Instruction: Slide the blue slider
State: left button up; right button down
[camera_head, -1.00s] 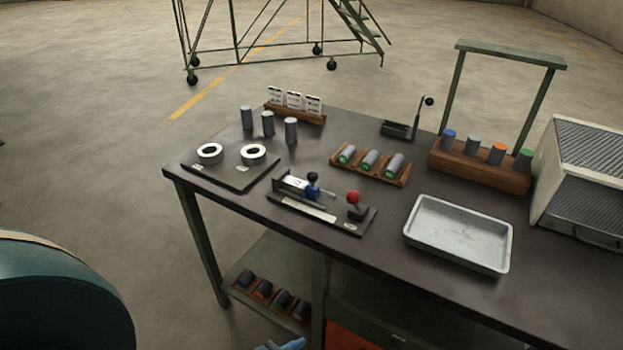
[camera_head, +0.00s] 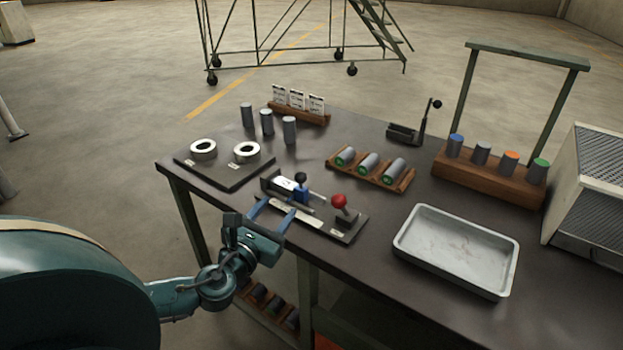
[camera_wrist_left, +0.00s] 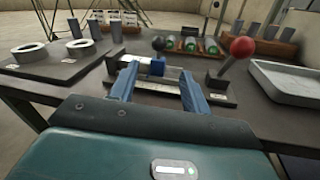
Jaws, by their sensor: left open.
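The blue slider (camera_head: 301,193) with a black knob sits on a rail on a dark base plate (camera_head: 345,236) near the front edge of the workbench. It also shows in the left wrist view (camera_wrist_left: 157,66), just beyond and between my fingers. My left gripper (camera_head: 272,208) is open, its two blue fingers reaching over the front edge of the plate toward the slider. The left wrist view shows the open fingers (camera_wrist_left: 158,84) with nothing clearly between them. I cannot tell whether a finger touches the slider. A red-knobbed lever (camera_head: 339,202) stands at the right of the same plate. My right gripper is not in view.
A plate with two white rings (camera_head: 246,151) lies to the left. Grey cylinders (camera_head: 266,122) stand behind it. A wooden rack of cylinders (camera_head: 410,182) lies behind the slider. A metal tray (camera_head: 405,244) lies to the right. Bare bench shows between them.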

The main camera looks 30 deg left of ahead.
aim_at(298, 181)
pick_arm(q)
jog(key=shift+w+a+r, duration=0.15)
jog(key=shift+w+r, duration=0.1)
jog(key=shift+w, duration=0.45)
jog(key=w, duration=0.4)
jog(key=w+a, duration=0.1)
jog(key=w, duration=0.6)
jog(key=shift+w+a+f+p, duration=0.15)
jog(key=shift+w+a+p, duration=0.05)
jog(key=shift+w+p, duration=0.15)
jog(key=shift+s, duration=0.1)
jog(key=shift+c, duration=0.4)
grip_shut()
